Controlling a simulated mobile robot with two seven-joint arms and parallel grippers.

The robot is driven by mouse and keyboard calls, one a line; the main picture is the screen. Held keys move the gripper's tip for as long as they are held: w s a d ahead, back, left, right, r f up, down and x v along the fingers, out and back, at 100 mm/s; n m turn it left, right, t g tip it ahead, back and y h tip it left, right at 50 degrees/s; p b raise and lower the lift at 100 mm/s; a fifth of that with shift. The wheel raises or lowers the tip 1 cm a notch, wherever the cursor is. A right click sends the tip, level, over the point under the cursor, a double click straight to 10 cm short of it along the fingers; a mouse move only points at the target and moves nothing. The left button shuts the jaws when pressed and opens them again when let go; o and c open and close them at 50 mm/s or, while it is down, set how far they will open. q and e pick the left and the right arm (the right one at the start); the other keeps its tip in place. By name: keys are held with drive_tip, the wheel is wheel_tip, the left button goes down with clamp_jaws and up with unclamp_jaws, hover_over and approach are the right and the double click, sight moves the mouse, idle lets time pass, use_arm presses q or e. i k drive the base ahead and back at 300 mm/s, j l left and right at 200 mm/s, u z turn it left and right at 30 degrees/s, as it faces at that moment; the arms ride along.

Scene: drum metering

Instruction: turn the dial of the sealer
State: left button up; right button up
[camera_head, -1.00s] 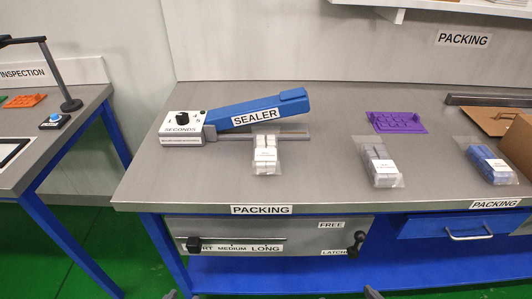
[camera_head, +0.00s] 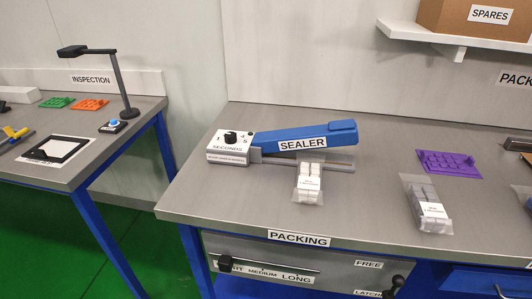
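The sealer's blue arm (camera_head: 335,136), labelled SEALER, lies at a slight slant above its metal bar on the packing bench. Its white control box (camera_head: 228,157) is at the left end, marked SECONDS. A black dial (camera_head: 231,138) sits on top of the box, with numbers such as 4 and 5 beside it; its exact setting is too small to read. A bag of white pieces (camera_head: 308,184) lies against the bar at the front. Neither of my grippers is in view.
A bag of grey pieces (camera_head: 427,205) and a purple tray (camera_head: 449,163) lie to the right on the bench. The bench front carries a black slider knob (camera_head: 225,263). The inspection table (camera_head: 90,160) stands left across a gap.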

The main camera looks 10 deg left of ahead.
sight(231, 137)
drive_tip(key=j+z, duration=0.95)
drive_tip(key=j, duration=0.1)
